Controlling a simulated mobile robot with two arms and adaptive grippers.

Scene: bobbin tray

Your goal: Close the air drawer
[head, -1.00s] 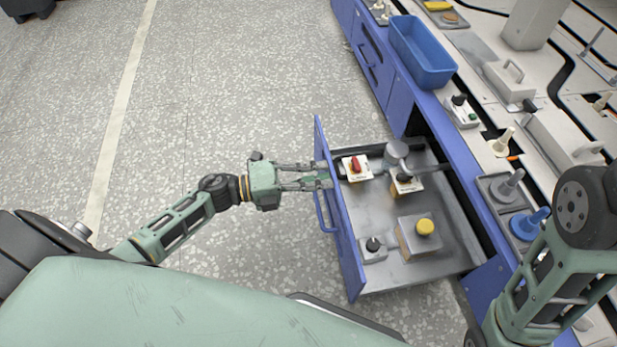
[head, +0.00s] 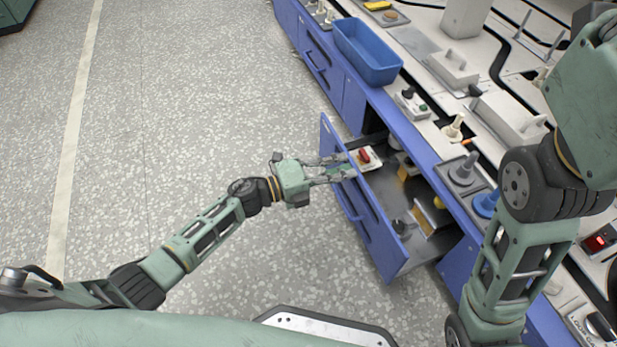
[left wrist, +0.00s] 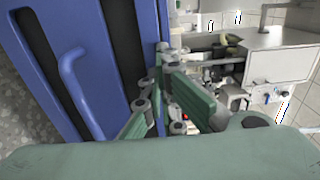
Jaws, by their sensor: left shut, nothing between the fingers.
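The blue drawer (head: 385,235) juts out of the blue bench, partly open. Its grey tray holds a box with a red knob (head: 365,157), a yellow-topped piece (head: 439,203) and a black-knobbed piece (head: 402,228). My left gripper (head: 343,167) is shut and empty, its fingers at the upper edge of the drawer front near the far end. Whether they touch it is unclear. In the left wrist view the blue front (left wrist: 115,40) and its handle (left wrist: 72,75) lie left of the fingers (left wrist: 165,95). My right arm shows at the right; its gripper is out of view.
A blue bin (head: 368,50) stands on the bench top, with grey housings and knobbed pieces around it. Another closed blue drawer (head: 318,62) is farther along.

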